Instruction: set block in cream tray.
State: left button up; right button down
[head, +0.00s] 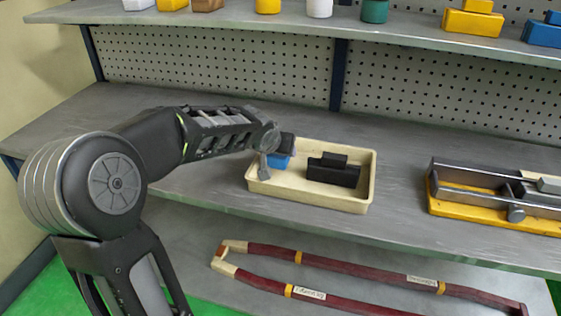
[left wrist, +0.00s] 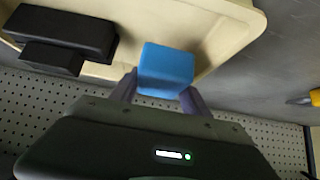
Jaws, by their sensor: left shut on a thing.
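The cream tray (head: 318,201) stands on the middle shelf, and its rim also shows in the left wrist view (left wrist: 222,30). My left gripper (head: 272,162) is over the left part of the tray. It is shut on a blue block (head: 279,161), which sits between the two fingers in the left wrist view (left wrist: 166,69). The block's underside is hidden, so I cannot tell whether it touches the tray floor. A black stepped block (head: 333,173) lies in the tray to the right of the blue block. My right gripper is not in view.
A yellow-based metal fixture (head: 480,205) stands right of the tray. The upper shelf (head: 300,26) holds several coloured pieces. Dark red bars (head: 340,262) lie on the lower shelf. The shelf between tray and fixture is clear.

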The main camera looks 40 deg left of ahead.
pick_arm(q)
jog(key=shift+r, duration=0.1)
jog(key=shift+f+b, duration=0.55)
jog(key=shift+f, duration=1.4)
jog(key=shift+r, duration=0.1)
jog(key=shift+f, duration=0.2)
jog(key=o, duration=1.3)
jog(key=shift+c, duration=0.2)
jog(key=shift+r, duration=0.1)
